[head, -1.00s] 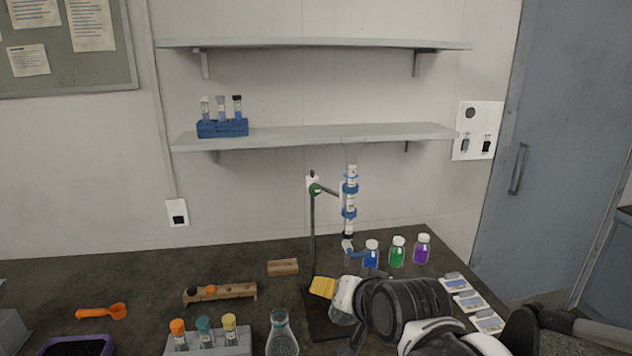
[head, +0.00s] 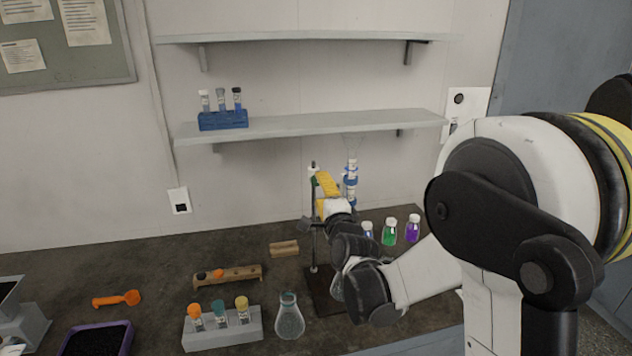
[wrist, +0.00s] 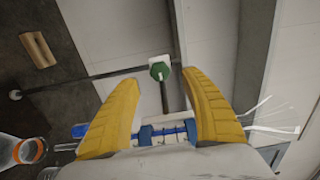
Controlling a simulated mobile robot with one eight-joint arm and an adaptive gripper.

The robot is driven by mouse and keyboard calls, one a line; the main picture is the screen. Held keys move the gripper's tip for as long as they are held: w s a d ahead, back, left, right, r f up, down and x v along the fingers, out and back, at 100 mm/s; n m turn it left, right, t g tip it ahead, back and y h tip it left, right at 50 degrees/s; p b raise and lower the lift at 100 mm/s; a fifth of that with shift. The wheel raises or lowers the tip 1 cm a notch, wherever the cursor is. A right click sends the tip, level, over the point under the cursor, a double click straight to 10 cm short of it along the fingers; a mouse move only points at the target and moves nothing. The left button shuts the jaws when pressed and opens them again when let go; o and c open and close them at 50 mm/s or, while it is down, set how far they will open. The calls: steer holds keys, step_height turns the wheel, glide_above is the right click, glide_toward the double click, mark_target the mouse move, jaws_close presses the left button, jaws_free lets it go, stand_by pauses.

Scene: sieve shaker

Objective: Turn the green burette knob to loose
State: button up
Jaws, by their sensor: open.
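The green knob (wrist: 160,71) sits on the burette stand's rod, on a pale clamp block, in the wrist view. A dark clamp arm runs from it toward the burette. My gripper (wrist: 164,87) is open and empty, its two yellow fingers on either side of the clamp arm, with the knob just beyond the tips. The burette (wrist: 165,134) with blue collars shows between the fingers' bases. The burette (head: 351,180) stands just right of the gripper there.
A flask (head: 290,318) and a rack with capped tubes (head: 222,332) stand at the front of the bench. Bottles with blue, green and purple (head: 412,229) contents stand right of the stand. A shelf (head: 310,128) hangs above the gripper.

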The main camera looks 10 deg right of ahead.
steer(key=w, duration=0.5)
steer(key=shift+w, duration=0.3)
jaws_close()
